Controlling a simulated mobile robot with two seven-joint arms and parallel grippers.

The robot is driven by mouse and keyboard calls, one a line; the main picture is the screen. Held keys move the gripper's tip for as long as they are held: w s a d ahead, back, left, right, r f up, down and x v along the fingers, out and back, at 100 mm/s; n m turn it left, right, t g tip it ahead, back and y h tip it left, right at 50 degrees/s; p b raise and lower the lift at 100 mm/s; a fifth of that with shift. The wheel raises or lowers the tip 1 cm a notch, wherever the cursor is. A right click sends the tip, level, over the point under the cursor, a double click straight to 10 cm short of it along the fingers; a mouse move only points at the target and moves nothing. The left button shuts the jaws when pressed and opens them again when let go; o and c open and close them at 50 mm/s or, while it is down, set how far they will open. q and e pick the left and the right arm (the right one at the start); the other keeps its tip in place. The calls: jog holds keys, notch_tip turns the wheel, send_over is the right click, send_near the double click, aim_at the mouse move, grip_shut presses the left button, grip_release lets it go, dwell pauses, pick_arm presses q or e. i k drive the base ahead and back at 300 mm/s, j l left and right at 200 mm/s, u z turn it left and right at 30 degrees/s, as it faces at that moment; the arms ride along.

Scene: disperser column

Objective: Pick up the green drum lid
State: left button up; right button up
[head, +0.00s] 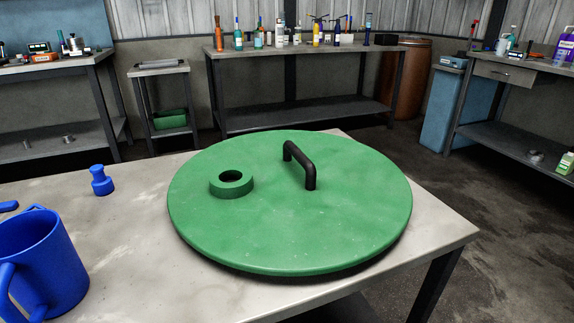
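The green drum lid (270,225) is a large round disc lying flat on the table in front of me. A black arched handle (309,172) stands up from its surface, right of its middle. A raised green ring with a dark hole (231,184) sits on its left part. The lid's right edge comes close to the table's right edge. Neither of my grippers is in the head view, and nothing touches the lid's handle.
The lid rests on a grey table (130,235). A blue mug (45,265) and a small blue stoppered piece (101,180) stand left of the lid. Benches with bottles (300,55), a brown barrel (408,80) and a blue bin (442,110) stand behind. The floor at right is clear.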

aim_at(282, 203)
jog(key=i+l, duration=0.25)
jog(key=i, duration=0.2)
jog(key=i+l+u, duration=0.1)
jog(key=i+l, duration=0.15)
jog(key=i, duration=0.2)
jog(key=i+l, duration=0.3)
jog(key=i, duration=0.15)
jog(key=u, duration=0.05)
